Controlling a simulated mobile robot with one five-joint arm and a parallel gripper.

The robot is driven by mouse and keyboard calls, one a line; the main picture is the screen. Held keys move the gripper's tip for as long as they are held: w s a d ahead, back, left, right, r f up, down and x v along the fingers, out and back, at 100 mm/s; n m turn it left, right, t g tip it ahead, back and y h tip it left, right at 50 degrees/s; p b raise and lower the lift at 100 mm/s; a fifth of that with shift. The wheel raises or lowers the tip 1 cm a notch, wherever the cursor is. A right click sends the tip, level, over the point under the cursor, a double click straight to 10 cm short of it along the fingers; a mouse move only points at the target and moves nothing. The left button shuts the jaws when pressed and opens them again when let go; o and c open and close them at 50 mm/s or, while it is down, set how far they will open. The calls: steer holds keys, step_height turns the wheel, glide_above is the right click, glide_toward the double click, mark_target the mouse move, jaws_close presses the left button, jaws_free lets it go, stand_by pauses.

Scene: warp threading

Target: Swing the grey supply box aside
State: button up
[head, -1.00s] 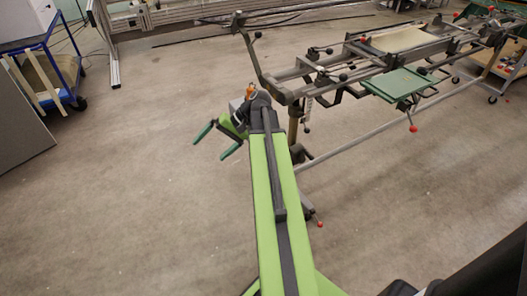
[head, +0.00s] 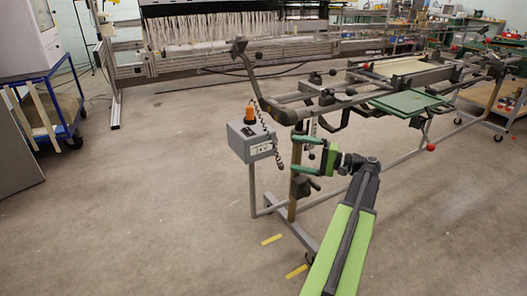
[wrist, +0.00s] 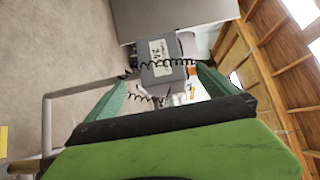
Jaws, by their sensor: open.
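The grey supply box (head: 251,142) has an orange knob on top, a white label and a dark coiled cable. It sits on a thin grey post beside the end of the long metal frame. My gripper (head: 294,153) is open and empty just right of the box, its green fingers pointing left toward it with a gap between. In the wrist view the box (wrist: 163,62) shows between and beyond the fingertips (wrist: 162,77), with the coiled cable crossing in front of it. The box's far side is hidden.
The long metal frame (head: 330,93) with levers and a green tray (head: 410,102) stands behind and right of my gripper. Yellow strips (head: 271,240) mark the floor by the post's foot. A blue cart (head: 45,95) stands far left. The floor between is clear.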

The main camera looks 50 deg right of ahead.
mark_target(264, 148)
steer(key=x, duration=1.2)
steer(key=shift+w+a, duration=0.1)
steer(key=shift+w, duration=0.05)
